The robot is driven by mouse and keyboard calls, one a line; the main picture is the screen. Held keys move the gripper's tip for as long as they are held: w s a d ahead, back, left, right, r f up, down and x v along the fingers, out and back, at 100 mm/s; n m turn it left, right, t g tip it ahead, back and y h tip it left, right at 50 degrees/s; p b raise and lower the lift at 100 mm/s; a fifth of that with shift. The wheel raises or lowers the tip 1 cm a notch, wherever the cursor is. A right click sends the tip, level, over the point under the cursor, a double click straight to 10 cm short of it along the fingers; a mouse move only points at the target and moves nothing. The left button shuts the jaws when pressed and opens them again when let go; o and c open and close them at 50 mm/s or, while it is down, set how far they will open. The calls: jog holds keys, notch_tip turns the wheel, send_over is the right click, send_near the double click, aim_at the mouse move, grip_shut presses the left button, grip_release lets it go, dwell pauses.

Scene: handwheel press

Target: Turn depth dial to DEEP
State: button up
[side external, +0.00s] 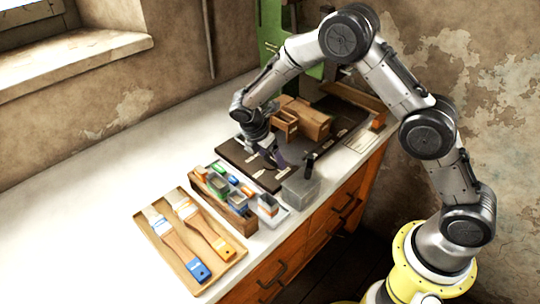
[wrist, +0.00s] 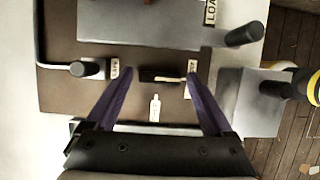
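The depth dial is probably the small black knob (wrist: 158,74) on the dark base plate (wrist: 58,92) in the wrist view. A pale pointer mark on it points right. Small white labels lie around it, including one below (wrist: 155,108) and one to the right (wrist: 191,68); I cannot read them clearly. My gripper (wrist: 160,76) is open, its two purple fingers either side of the knob with visible gaps. I cannot tell their height above it. In the side external view my gripper (side external: 272,156) is low over the plate (side external: 240,156) and the knob is hidden.
A grey block (wrist: 140,25) borders the knob's far side. A dark handle (wrist: 244,35) and a left-hand lever knob (wrist: 90,68) stand nearby. The left bench is clear.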

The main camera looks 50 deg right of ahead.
jog(key=c, duration=1.2)
jog(key=shift+o, duration=0.2)
jog(key=shift+m, duration=0.3)
jog(key=m, duration=0.2)
jog(key=m+g, duration=0.1)
jog(key=shift+w+m+g, duration=0.15)
jog(key=shift+m+g, duration=0.15)
jog(key=shift+m, duration=0.1)
jog(key=m+g+y, duration=0.1)
jog(key=m, duration=0.3)
jog(key=shift+w, duration=0.15)
jog(key=m, duration=0.2)
jog(key=m+g+y, duration=0.1)
jog(key=m, duration=0.2)
jog(key=shift+w+d+r+y, duration=0.1)
jog(key=shift+y, duration=0.2)
jog(key=shift+d+m+g+y, duration=0.15)
jog(key=shift+m+y, duration=0.3)
jog(key=shift+m, duration=0.65)
jog(key=shift+a+m+g+y, duration=0.1)
jog(key=shift+m+g+y, duration=0.25)
jog(key=shift+m, duration=0.75)
jog(key=shift+w, duration=0.1)
